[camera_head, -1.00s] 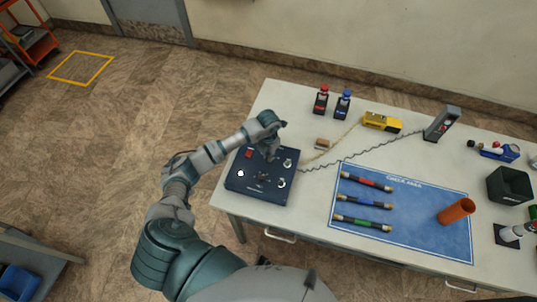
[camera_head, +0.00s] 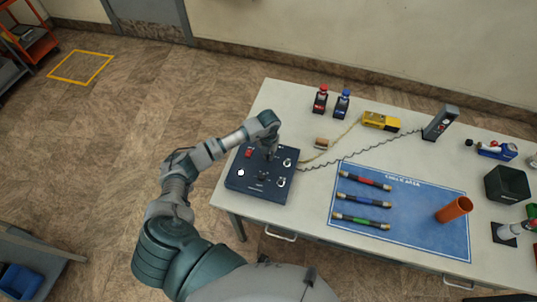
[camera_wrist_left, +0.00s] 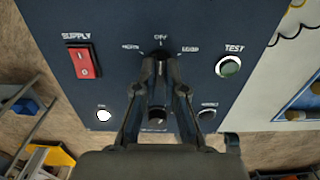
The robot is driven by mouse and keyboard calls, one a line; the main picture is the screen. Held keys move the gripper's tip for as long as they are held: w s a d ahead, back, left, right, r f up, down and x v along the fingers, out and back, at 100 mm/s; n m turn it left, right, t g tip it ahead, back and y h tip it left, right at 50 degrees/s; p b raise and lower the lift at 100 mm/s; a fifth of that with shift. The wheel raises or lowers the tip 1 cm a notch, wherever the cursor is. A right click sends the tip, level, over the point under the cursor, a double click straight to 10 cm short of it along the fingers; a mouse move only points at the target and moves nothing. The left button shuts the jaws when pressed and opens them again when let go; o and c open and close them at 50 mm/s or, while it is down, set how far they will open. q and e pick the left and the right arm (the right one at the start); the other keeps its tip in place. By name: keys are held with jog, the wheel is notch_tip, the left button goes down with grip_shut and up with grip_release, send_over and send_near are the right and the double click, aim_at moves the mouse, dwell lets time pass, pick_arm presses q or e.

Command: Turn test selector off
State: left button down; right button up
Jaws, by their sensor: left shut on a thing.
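The dark blue test box (camera_head: 240,185) sits at the table's left end. In the left wrist view its panel (camera_wrist_left: 210,30) shows a black selector knob (camera_wrist_left: 161,72) with an arc of small labels around it; the top one seems to read OFF. My left gripper (camera_wrist_left: 160,62) is shut on this knob, one finger on each side. In the head view the left gripper (camera_head: 270,154) points down onto the box, and its fingers hide most of the knob. The knob's pointer direction is hard to tell. My right gripper is not in view.
Near the knob are a red SUPPLY rocker (camera_wrist_left: 83,62), a green TEST button (camera_wrist_left: 228,66) and a lower dark knob (camera_wrist_left: 157,115). Cables run from the box toward a yellow device (camera_head: 381,121) and a grey stand (camera_head: 440,123). A blue mat (camera_head: 400,225) lies to the right.

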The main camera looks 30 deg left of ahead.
pick_arm(q)
jog(key=shift+w+a+r, duration=0.1)
jog(key=shift+w+r, duration=0.15)
jog(key=c, duration=1.4)
grip_release()
jog(key=shift+o, duration=0.8)
jog(key=shift+f, duration=0.15)
jog(key=shift+s, duration=0.1)
notch_tip(320, 180, up, 12)
jog(key=shift+f, duration=0.15)
